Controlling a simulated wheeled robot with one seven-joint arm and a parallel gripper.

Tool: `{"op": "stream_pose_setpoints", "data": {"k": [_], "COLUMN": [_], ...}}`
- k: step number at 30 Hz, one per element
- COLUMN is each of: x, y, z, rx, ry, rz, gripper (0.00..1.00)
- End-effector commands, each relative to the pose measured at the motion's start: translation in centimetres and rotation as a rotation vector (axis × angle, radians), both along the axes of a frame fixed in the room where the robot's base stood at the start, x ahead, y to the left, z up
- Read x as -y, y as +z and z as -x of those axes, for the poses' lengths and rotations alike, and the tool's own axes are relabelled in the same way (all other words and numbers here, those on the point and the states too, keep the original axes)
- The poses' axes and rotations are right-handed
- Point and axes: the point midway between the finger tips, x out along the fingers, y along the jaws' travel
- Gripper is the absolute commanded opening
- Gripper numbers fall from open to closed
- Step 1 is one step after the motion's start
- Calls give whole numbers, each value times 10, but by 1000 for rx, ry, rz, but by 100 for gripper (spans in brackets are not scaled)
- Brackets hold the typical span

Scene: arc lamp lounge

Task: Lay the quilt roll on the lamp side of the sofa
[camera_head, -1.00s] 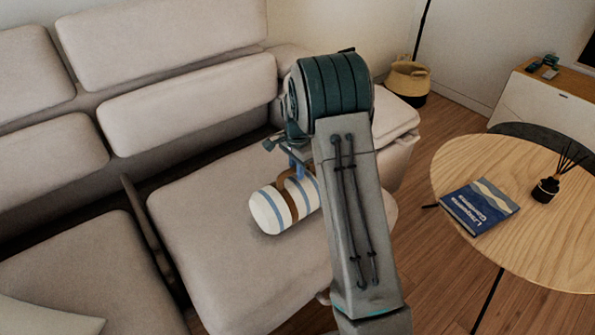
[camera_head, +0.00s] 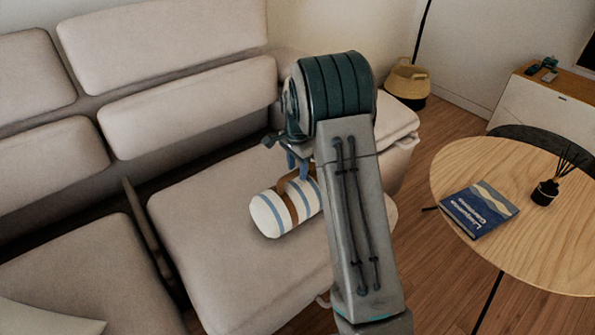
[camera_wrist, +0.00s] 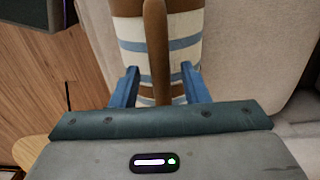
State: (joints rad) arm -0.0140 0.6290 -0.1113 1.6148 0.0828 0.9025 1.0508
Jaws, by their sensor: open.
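The quilt roll (camera_head: 272,212), white with blue and brown stripes and a brown strap handle, lies on the right seat cushion of the beige sofa (camera_head: 215,255). My arm hides its right end in the head view. My gripper (camera_head: 297,163) is just above the roll, at the strap. In the wrist view my gripper (camera_wrist: 160,82) is open, with one blue finger on each side of the brown strap (camera_wrist: 156,40). The striped quilt roll (camera_wrist: 186,58) lies beyond the fingers. The lamp shows only as a thin dark pole (camera_head: 421,30) at the back right.
A round wooden table (camera_head: 520,255) at right holds a blue book (camera_head: 478,209) and a reed diffuser (camera_head: 545,192). A woven basket (camera_head: 408,84) stands by the pole. A white cabinet (camera_head: 545,105) is at far right. The cushion left of the roll is bare.

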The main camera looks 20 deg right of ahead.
Motion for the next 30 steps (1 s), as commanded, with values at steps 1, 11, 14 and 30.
{"op": "stream_pose_setpoints", "data": {"k": [1, 11, 14, 30], "x": [0, 0, 0, -16], "y": [15, 80, 91, 157], "z": [-1, 0, 0, 121], "rx": [4, 2, 2, 62], "ry": [0, 0, 0, 456], "rz": [0, 0, 0, -12], "gripper": [41, 41, 41, 41]}}
